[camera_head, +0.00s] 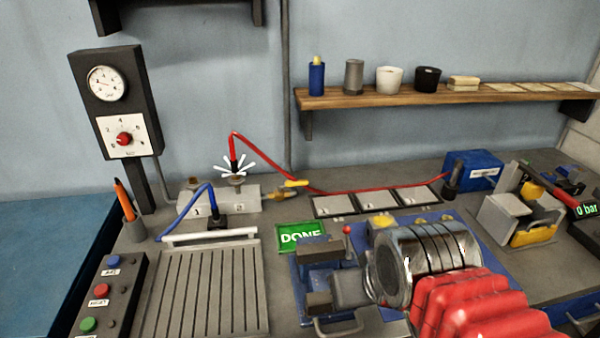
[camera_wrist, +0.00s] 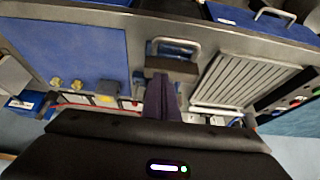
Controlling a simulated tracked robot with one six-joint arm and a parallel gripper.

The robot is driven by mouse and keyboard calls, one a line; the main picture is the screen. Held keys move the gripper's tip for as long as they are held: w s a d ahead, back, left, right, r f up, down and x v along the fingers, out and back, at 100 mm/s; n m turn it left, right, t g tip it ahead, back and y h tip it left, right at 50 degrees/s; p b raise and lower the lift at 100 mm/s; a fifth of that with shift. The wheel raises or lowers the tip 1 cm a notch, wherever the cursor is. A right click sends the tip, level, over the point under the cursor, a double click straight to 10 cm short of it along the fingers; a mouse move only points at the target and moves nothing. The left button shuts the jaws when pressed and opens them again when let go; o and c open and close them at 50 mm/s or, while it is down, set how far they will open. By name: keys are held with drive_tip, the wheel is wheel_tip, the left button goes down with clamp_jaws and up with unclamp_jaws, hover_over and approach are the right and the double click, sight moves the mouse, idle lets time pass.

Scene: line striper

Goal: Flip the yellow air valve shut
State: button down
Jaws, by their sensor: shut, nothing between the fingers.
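The yellow air valve (camera_head: 296,183) has a small flat lever in the head view. It lies nearly level beside a brass fitting, at the right end of a pale block (camera_head: 225,200) at the back of the bench. I cannot make the valve out in the wrist view. My gripper (camera_wrist: 161,80) shows dark purple fingers together and empty in the wrist view. They appear in front of a blue and grey vise (camera_head: 318,252). In the head view my arm reaches in from the lower right, well in front of the valve and apart from it.
A red hose (camera_head: 360,190) runs across the back, with white burst marks around its upright fitting (camera_head: 235,168). A blue hose (camera_head: 190,204) curves beside it. A green DONE sign (camera_head: 300,236) lies before the valve. A slatted tray (camera_head: 205,290) and button box (camera_head: 108,290) are left.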

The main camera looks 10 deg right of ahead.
drive_tip(key=w+r, duration=0.9)
drive_tip(key=w, duration=0.5)
drive_tip(key=g, duration=0.2)
hover_over(293, 183)
drive_tip(key=w+d, duration=0.3)
wheel_tip(293, 183, down, 8)
drive_tip(key=shift+w+a, duration=0.2)
drive_tip(key=shift+a, duration=0.05)
drive_tip(key=shift+f, duration=0.1)
wheel_tip(293, 183, down, 9)
drive_tip(key=shift+s+f, duration=0.15)
drive_tip(key=shift+s, duration=0.2)
drive_tip(key=shift+s, duration=0.15)
idle(0.6)
